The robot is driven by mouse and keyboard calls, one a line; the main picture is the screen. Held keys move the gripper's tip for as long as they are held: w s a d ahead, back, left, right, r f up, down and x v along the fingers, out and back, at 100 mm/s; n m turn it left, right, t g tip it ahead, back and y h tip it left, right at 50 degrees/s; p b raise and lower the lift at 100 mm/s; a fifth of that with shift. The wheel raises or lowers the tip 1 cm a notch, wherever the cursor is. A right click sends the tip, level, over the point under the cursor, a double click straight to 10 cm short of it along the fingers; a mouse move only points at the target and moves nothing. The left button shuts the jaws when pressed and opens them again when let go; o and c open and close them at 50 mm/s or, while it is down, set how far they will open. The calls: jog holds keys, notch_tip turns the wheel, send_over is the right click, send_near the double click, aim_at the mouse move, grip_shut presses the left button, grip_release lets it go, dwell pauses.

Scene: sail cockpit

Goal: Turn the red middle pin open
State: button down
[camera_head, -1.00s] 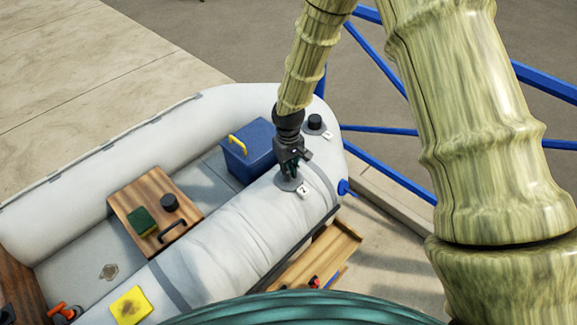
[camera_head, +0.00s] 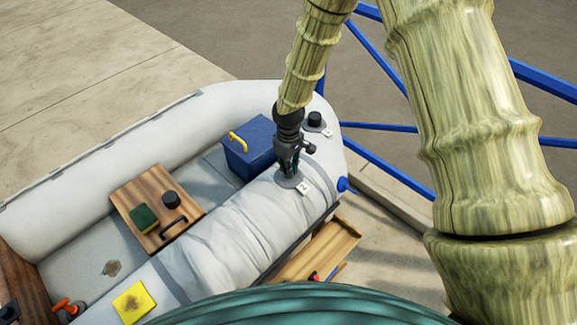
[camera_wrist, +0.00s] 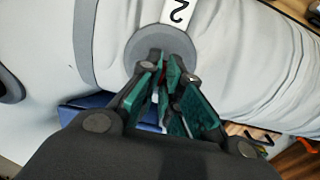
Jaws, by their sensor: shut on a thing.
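The red pin (camera_wrist: 163,74) shows only as a small dark red patch between my fingertips in the wrist view. It stands in the round grey valve base (camera_wrist: 141,39) on the pale boat tube, beside a white tag marked 2 (camera_wrist: 179,12). In the head view the same valve base (camera_head: 291,182) sits under my gripper (camera_head: 287,172), and the pin is hidden there. My gripper (camera_wrist: 166,75) points down at the valve, its green-padded fingers shut on the red pin. How far the pin is turned cannot be told.
A black-capped valve (camera_head: 315,120) sits on the tube behind my gripper. A blue box (camera_head: 249,155) with a yellow handle stands left of it. A wooden seat (camera_head: 140,190) carries a green-and-yellow sponge. Blue rails (camera_head: 385,130) stand at the right.

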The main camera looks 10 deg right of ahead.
jog(key=c, duration=1.6)
grip_release()
jog(key=shift+r, duration=0.15)
notch_tip(320, 180, up, 12)
jog(key=shift+f, duration=0.2)
